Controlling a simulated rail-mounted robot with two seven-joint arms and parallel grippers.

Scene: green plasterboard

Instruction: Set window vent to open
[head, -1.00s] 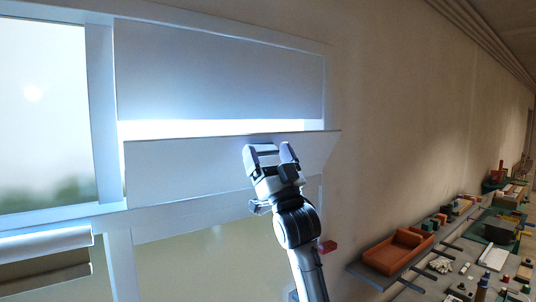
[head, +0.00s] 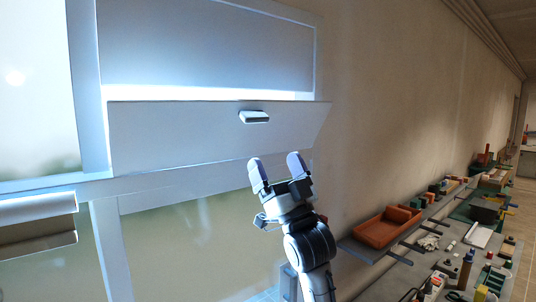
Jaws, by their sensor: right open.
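The window vent (head: 190,132) is a pale, wide flap below the upper pane of the window. It is tilted out from the frame, with a bright gap above its top edge. A small grey and dark handle (head: 255,117) sits on the flap's face, right of its middle. My right gripper (head: 277,172) is below the handle and apart from it, fingers pointing up. It is open and empty. My left gripper is not in view.
The window frame (head: 88,90) runs down on the left. A pale rolled item (head: 38,207) is at the lower left. The wall right of the window is bare.

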